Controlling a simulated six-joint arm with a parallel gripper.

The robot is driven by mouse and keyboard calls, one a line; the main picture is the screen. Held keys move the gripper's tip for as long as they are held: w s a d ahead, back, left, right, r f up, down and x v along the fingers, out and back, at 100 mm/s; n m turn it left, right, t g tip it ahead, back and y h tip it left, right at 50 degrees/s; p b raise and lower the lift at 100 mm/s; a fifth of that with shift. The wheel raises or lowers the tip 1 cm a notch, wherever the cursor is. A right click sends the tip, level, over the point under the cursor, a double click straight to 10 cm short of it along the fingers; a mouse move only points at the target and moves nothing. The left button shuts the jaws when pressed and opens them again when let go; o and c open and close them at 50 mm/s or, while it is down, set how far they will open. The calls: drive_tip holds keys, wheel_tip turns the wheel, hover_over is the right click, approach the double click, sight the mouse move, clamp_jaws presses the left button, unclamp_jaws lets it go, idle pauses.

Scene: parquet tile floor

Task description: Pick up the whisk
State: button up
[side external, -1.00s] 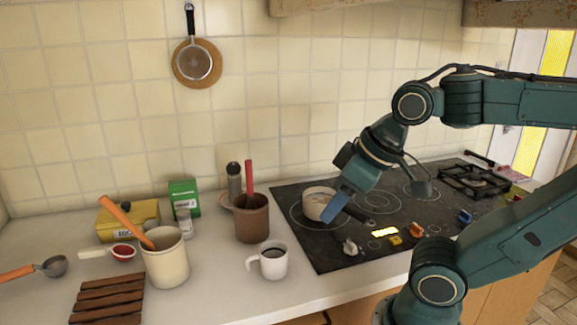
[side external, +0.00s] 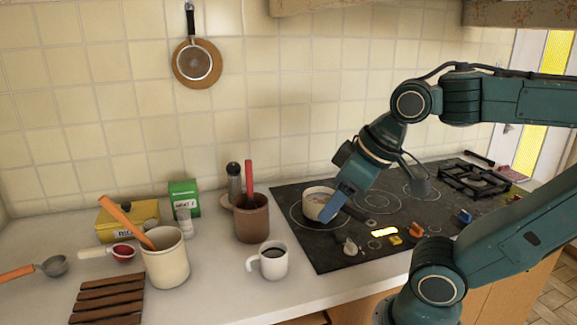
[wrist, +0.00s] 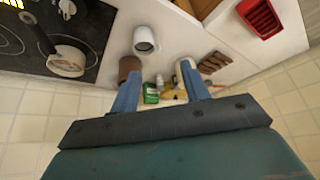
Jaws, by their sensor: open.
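I cannot clearly make out a whisk. A utensil with a red handle (side external: 249,176) stands in a brown crock (side external: 252,222), and one with an orange handle (side external: 125,221) leans in a cream crock (side external: 167,262). Their lower ends are hidden inside the crocks. My gripper (side external: 326,216) is in front of the saucepan on the cooktop, to the right of both crocks. In the wrist view my gripper (wrist: 160,88) is open, its blue fingers apart with nothing held. The brown crock (wrist: 130,66) and cream crock (wrist: 181,66) show beyond the fingertips.
A white mug (side external: 270,261) with dark liquid stands in front of the brown crock. A saucepan (side external: 317,200) sits on the black cooktop (side external: 340,266). A green box (side external: 184,197), yellow box (side external: 128,219), wooden trivet (side external: 106,300) and ladle (side external: 54,266) lie further left. The tiled wall is behind.

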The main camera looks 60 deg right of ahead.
drive_tip(key=w+d+r+m+g, duration=0.1)
drive_tip(key=w+d+r+m, duration=0.25)
drive_tip(key=w, duration=0.45)
drive_tip(key=w+d+r+m+g, duration=0.2)
drive_tip(key=w+r+m, duration=0.25)
drive_tip(key=w, duration=0.25)
drive_tip(key=w+d+f+m, duration=0.1)
drive_tip(key=w+d+m, duration=0.1)
drive_tip(key=w+d, duration=0.1)
drive_tip(key=w+d+f+m+g, duration=0.1)
drive_tip(key=w+d+m, duration=0.2)
drive_tip(key=w, duration=0.3)
drive_tip(key=w+d+f+m+g, duration=0.1)
drive_tip(key=w+d+m, duration=0.1)
drive_tip(key=w+d, duration=0.2)
drive_tip(key=shift+w+d+f+m, duration=0.4)
drive_tip(key=shift+w+d+f+g, duration=0.25)
drive_tip(key=shift+w+d+g, duration=0.05)
drive_tip(key=shift+d, duration=0.05)
drive_tip(key=shift+f, duration=4.3)
drive_tip(key=shift+f, duration=0.1)
